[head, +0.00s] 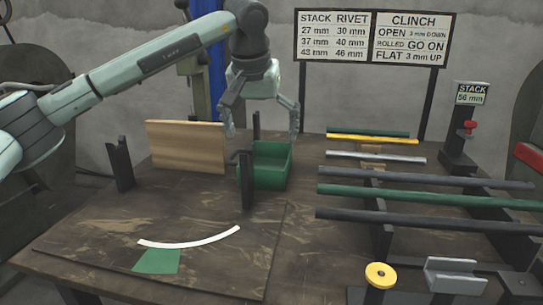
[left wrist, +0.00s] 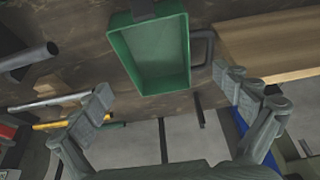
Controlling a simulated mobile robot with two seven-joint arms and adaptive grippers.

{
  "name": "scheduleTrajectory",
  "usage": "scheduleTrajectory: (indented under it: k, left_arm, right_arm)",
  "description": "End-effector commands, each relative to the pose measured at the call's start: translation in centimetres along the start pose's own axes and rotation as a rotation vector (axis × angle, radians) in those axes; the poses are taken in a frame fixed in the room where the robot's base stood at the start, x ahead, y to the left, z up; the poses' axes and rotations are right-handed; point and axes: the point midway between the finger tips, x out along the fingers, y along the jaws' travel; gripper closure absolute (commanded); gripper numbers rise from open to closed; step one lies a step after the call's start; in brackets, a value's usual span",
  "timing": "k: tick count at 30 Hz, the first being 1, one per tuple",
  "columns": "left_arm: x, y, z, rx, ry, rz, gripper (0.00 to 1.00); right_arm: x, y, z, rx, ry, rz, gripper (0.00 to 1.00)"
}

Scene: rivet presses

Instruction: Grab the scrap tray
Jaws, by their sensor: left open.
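The scrap tray (head: 271,180) is a green open box on the table, with a dark loop handle (head: 238,157) on its left side. It looks empty in the left wrist view (left wrist: 150,52), where the handle (left wrist: 203,48) is on its right. My left gripper (head: 262,132) points down above and slightly behind the tray, fingers spread wide and empty. In the left wrist view the fingers (left wrist: 165,95) are apart, with the tray beyond them and no visible contact. A dark upright post (head: 247,184) hides part of the tray's front left. My right gripper is not in view.
Several rods, including a green rod (head: 430,196), lie on supports to the right. A flat board with a white arc (head: 190,244) is in front. Signs (head: 373,37) stand behind.

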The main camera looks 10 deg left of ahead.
Motion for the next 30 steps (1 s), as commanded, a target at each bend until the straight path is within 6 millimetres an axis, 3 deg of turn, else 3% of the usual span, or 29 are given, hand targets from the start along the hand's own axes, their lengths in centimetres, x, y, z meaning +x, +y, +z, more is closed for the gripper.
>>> scheduleTrajectory:
  k: [11, 20, 27, 30]
  left_arm:
    - [3.4, 0.2, -0.2, 0.0, -0.003, 0.0, 0.0]
    - [7.5, 0.5, -0.8, 0.0, -0.003, 0.0, 0.0]
    - [7.8, 0.5, -0.8, 0.0, -0.001, 0.0, 0.0]
    - [7.8, 0.5, -0.8, 0.0, -0.001, 0.0, 0.12]
  right_arm:
    - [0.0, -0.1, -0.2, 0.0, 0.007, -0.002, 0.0]
    - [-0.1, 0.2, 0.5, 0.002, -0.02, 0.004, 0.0]
    - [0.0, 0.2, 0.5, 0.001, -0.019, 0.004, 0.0]
    - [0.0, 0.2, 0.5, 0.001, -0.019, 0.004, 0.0]
